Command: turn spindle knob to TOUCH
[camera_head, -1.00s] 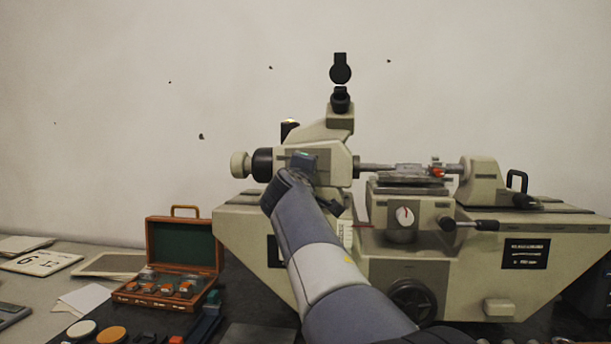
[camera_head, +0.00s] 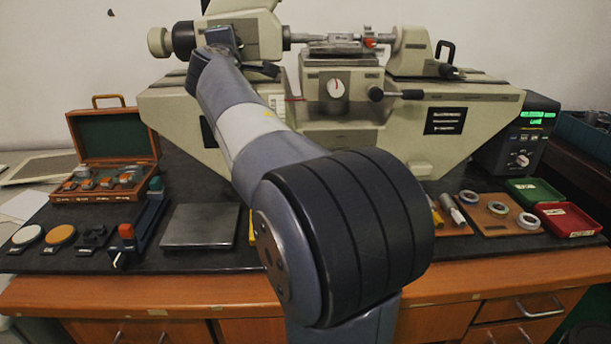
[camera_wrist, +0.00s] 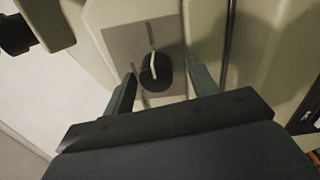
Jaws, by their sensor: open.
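The spindle knob (camera_wrist: 158,82) is a round black knob with a white pointer line, on a light grey plate (camera_wrist: 120,42) on the machine. It shows in the wrist view; the pointer aims toward the top of the picture, near a small label too small to read. My gripper (camera_wrist: 160,71) is open, with one finger on each side of the knob; I cannot tell whether either touches it. In the head view my gripper (camera_head: 222,40) is at the left part of the beige measuring machine (camera_head: 180,112), and the knob is hidden behind it.
A dial (camera_head: 337,88) and a lever handle (camera_head: 412,94) are on the machine right of my arm. A display box (camera_head: 521,135) with green readout stands at the right. A wooden case (camera_head: 110,150), rings on a board (camera_head: 470,198) and trays (camera_head: 535,190) occupy the bench.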

